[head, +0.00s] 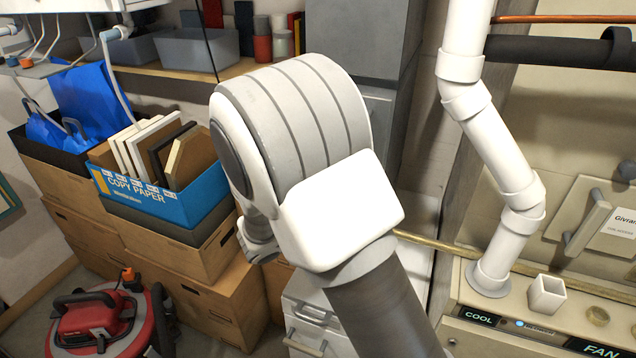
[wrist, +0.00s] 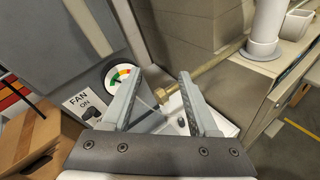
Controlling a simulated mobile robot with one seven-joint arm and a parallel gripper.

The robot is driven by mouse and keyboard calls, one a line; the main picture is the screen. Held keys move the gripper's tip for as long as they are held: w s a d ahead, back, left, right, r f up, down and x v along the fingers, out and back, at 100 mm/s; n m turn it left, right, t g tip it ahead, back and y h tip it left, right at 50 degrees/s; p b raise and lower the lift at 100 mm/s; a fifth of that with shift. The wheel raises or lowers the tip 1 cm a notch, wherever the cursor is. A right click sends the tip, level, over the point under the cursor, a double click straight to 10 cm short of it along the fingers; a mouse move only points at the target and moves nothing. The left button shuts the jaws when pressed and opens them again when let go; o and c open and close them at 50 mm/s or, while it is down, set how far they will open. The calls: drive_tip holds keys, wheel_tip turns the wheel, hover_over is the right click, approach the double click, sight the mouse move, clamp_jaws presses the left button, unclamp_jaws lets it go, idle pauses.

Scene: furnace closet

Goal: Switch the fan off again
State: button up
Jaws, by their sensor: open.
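In the wrist view my gripper (wrist: 163,84) is open, its two fingers spread with nothing between them. A white label reading "FAN ON" (wrist: 80,100) is on a grey surface left of the left finger. A dark shape at the label's lower edge is partly covered by my gripper, and I cannot tell whether it is a switch or its position. In the head view a black "FAN" label (head: 596,348) is on the beige unit at the lower right, cut off by the frame. My gripper is hidden behind my arm in the head view.
A round gauge (wrist: 119,76) is beside the left finger. A brass pipe (wrist: 205,78) runs just beyond the fingertips. A white pipe (head: 500,215) rises at right. Boxes with a blue paper carton (head: 150,207) and a red vacuum (head: 95,325) fill the left.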

drive_tip(key=w+a+f+n+t+y+b, duration=0.1)
drive_tip(key=w+a+f+n+t+y, duration=0.15)
drive_tip(key=a+f+n+t, duration=0.35)
drive_tip(key=w+a+f+n+t+y+b, duration=0.1)
drive_tip(key=a+f+n+y, duration=0.25)
drive_tip(key=a, duration=0.45)
drive_tip(key=shift+n+h, duration=0.35)
drive_tip(key=shift+h, duration=0.15)
drive_tip(key=x, duration=0.8)
drive_tip(key=p+x, duration=0.1)
drive_tip(key=x, duration=0.8)
drive_tip(key=shift+w+d+f, duration=0.1)
drive_tip(key=shift+w+f, duration=0.05)
drive_tip(key=shift+f, duration=0.05)
clamp_jaws()
